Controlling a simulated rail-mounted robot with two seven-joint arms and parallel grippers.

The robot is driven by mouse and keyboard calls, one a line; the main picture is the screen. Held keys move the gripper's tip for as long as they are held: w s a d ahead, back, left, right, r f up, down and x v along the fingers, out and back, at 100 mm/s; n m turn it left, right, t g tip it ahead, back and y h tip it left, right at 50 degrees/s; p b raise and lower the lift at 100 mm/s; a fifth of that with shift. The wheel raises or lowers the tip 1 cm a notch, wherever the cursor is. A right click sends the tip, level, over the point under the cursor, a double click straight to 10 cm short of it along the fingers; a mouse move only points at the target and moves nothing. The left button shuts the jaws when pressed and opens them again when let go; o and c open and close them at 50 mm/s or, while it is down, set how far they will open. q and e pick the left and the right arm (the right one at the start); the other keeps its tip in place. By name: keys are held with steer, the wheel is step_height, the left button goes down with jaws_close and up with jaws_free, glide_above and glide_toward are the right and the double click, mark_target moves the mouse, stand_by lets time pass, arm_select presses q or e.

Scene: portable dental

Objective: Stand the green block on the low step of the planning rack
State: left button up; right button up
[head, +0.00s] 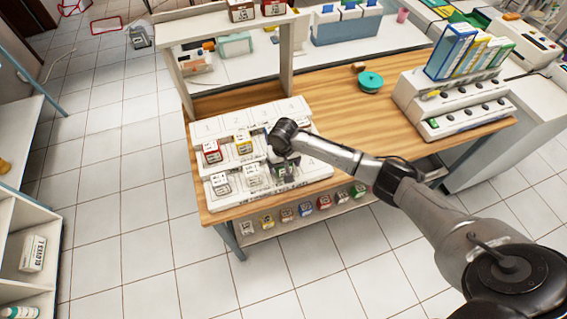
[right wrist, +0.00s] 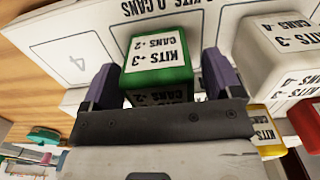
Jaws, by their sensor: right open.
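The green block (right wrist: 157,57), labelled "KITS +3, CANS +2", stands upright between the two purple fingers of my right gripper (right wrist: 158,68). The fingers are open, one on each side, with a slim gap at the right. In the head view the green block (head: 286,172) is partly hidden under my right gripper (head: 283,158). It is at the low, front step of the white planning rack (head: 318,172), in line with two white blocks (head: 220,184). Whether its underside touches the step is hidden. My left gripper is not in view.
A red block (head: 212,152) and a yellow block (head: 243,145) stand on the step behind. The numbered 4 space (right wrist: 75,62) beside the green block is empty. Several blocks sit on a shelf (head: 275,230) below the tabletop. A teal lidded pot (head: 370,81) stands farther back.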

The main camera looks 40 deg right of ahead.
steer(key=shift+r, duration=0.15)
step_height(320, 180, up, 12)
steer(key=p, duration=0.1)
steer(key=shift+p, duration=0.4)
steer(key=s+a+f+n+t+y, duration=0.1)
steer(key=s+a+f+n, duration=0.4)
steer(key=s+a+f, duration=0.65)
steer(key=s+r+n+t, duration=0.1)
steer(key=s+r, duration=0.3)
steer(key=s, duration=1.6)
steer(key=shift+s+r+t+h, duration=0.25)
steer(key=shift+t+h, duration=0.15)
steer(key=shift+t, duration=0.4)
